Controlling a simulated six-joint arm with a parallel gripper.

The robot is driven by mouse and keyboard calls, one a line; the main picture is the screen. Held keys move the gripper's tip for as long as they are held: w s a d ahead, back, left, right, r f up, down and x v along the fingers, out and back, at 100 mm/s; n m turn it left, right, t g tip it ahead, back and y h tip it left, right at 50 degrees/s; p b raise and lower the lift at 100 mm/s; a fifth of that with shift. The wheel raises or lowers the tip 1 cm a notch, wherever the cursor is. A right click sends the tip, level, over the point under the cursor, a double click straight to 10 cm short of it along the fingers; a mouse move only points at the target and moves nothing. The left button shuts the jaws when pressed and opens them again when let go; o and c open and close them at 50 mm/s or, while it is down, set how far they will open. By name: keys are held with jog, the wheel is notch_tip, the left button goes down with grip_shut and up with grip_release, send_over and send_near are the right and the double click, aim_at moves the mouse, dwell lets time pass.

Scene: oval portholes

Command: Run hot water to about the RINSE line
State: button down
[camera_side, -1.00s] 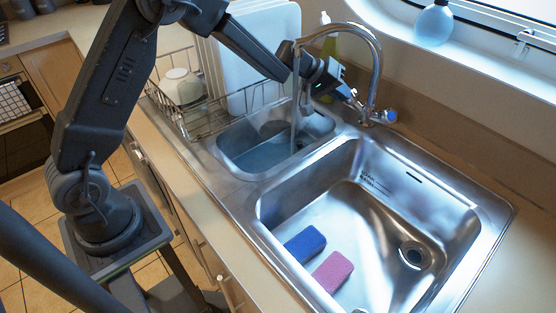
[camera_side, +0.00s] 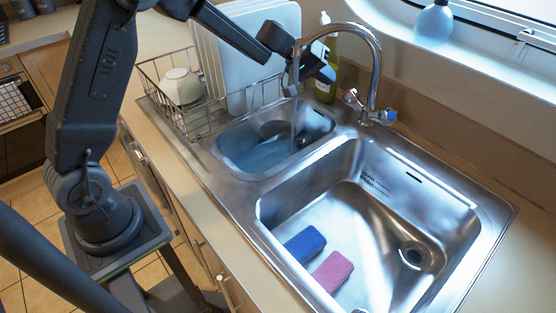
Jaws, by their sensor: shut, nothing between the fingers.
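The chrome tap (camera_side: 374,70) arches over the small left basin (camera_side: 228,148), with its spout end above it. A faint stream shows below the spout, and bluish water (camera_side: 265,154) lies in this basin. The left tap handle (camera_side: 351,97) and the blue-marked right handle (camera_side: 389,115) sit at the tap's base. My gripper (camera_side: 328,74) is shut and empty, behind the spout and apart from the left handle. Dark markings (camera_side: 374,184) are on the large basin's back wall, too small to read. I cannot make out a RINSE line in the small basin.
The large right basin (camera_side: 335,215) holds a blue sponge (camera_side: 305,244) and a pink sponge (camera_side: 332,271), with a drain (camera_side: 415,256). A wire rack (camera_side: 205,122) with a bowl (camera_side: 182,88) stands at left. A green bottle (camera_side: 327,86) stands behind my gripper.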

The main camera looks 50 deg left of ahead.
aim_at(350, 97)
jog(key=shift+w+d+f, duration=0.3)
jog(key=shift+d+f, duration=0.35)
jog(key=shift+f, duration=0.1)
jog(key=shift+w+d+f, duration=0.25)
jog(key=shift+d+f, duration=0.35)
jog(key=shift+f, duration=0.1)
jog(key=shift+w+d+f, duration=0.3)
jog(key=shift+d+f, duration=0.35)
jog(key=shift+f, duration=0.1)
jog(key=shift+f, duration=0.1)
jog(key=shift+s+a+f, duration=0.1)
jog(key=shift+f, duration=0.15)
